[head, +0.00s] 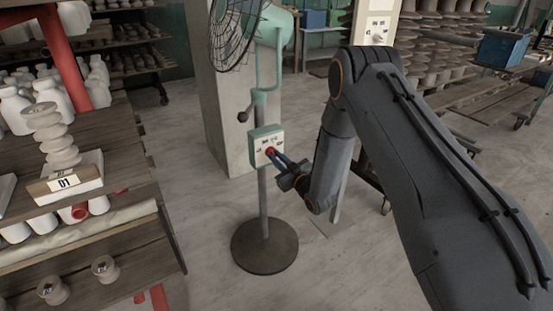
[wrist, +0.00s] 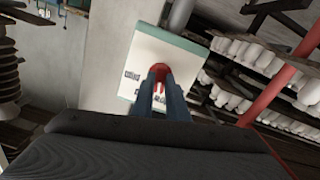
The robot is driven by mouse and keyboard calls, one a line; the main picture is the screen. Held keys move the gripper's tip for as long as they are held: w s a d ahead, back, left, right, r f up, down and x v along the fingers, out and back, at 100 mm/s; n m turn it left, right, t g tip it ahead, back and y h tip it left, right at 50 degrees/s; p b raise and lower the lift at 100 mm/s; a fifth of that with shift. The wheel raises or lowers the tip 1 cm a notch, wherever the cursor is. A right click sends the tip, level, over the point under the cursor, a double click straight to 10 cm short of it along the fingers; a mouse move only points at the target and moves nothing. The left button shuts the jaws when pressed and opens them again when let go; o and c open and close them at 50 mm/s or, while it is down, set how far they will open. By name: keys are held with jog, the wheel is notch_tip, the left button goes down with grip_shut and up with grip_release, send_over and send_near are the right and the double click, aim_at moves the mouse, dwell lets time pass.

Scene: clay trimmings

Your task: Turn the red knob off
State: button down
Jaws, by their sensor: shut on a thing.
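The red knob (head: 269,151) sits on the pale face of a green-edged control box (head: 260,135) on the stand of a pedestal fan (head: 264,200). My gripper (head: 276,157) reaches it from the right, its blue fingers shut on the knob. In the wrist view the red knob (wrist: 160,70) shows between the two fingertips (wrist: 161,82). The control box face (wrist: 150,50) carries small dark markings, too small to read. The fingers hide part of the face and of the knob, so I cannot tell which marking the knob points to.
The fan's wire cage (head: 235,35) is above the box and its round base (head: 264,246) stands on the floor. Wooden shelves with white pottery (head: 45,95) stand at left. A concrete pillar (head: 215,100) is behind the fan. The floor in front is clear.

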jog(key=n, duration=0.5)
jog(key=shift+n, duration=0.3)
jog(key=n, duration=0.5)
jog(key=shift+n, duration=0.3)
jog(key=shift+a, duration=0.1)
jog(key=c, duration=1.7)
grip_release()
jog(key=shift+c, duration=0.2)
jog(key=v, duration=0.8)
